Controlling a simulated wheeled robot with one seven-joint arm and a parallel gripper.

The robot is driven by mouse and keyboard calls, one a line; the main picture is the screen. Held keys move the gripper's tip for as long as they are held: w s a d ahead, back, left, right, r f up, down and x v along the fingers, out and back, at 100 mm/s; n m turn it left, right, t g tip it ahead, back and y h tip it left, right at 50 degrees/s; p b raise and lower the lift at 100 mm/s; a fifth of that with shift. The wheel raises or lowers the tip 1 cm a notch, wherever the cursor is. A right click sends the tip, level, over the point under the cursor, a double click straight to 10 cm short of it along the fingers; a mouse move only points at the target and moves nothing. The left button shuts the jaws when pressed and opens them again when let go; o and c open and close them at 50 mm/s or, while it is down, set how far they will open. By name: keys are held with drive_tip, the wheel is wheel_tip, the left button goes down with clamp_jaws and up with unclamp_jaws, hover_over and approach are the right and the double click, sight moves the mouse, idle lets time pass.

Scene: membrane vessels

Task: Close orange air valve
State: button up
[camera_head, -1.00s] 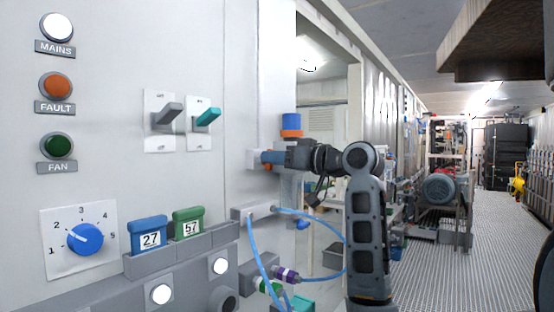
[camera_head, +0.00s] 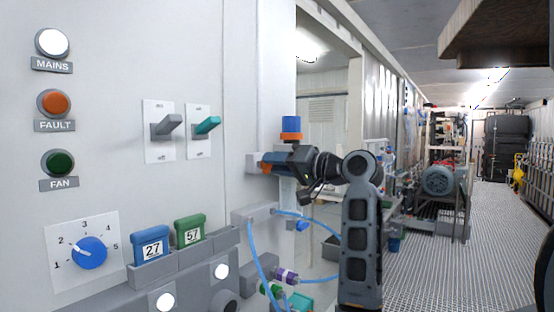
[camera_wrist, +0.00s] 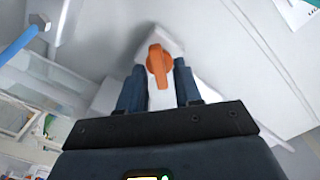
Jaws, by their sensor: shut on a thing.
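The orange air valve (camera_wrist: 159,62) shows in the wrist view as an orange handle on a pale mount, between the two dark fingers of my gripper (camera_wrist: 160,80). In the head view my gripper (camera_head: 272,163) is at the side of the panel, its tip at a small grey block (camera_head: 253,162). A bit of orange (camera_head: 266,168) shows at the fingertips there. My gripper is shut on the orange valve handle. The fingers hide part of the handle's sides.
A blue-topped fitting with an orange ring (camera_head: 291,127) stands just above my gripper. Blue hoses (camera_head: 258,262) loop below it from a grey block. The panel (camera_head: 90,110) with lamps, switches and a blue dial is at the left. The grated aisle (camera_head: 440,265) at the right is clear.

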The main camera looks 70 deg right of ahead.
drive_tip(key=shift+s+d+f+m, duration=0.1)
drive_tip(key=shift+m, duration=2.2)
drive_tip(key=shift+d+f+m, duration=0.1)
drive_tip(key=shift+m, duration=2.2)
drive_tip(key=o, duration=0.7)
drive_tip(key=shift+b+v, duration=0.8)
drive_tip(key=shift+v, duration=3.15)
drive_tip(key=shift+a, duration=0.1)
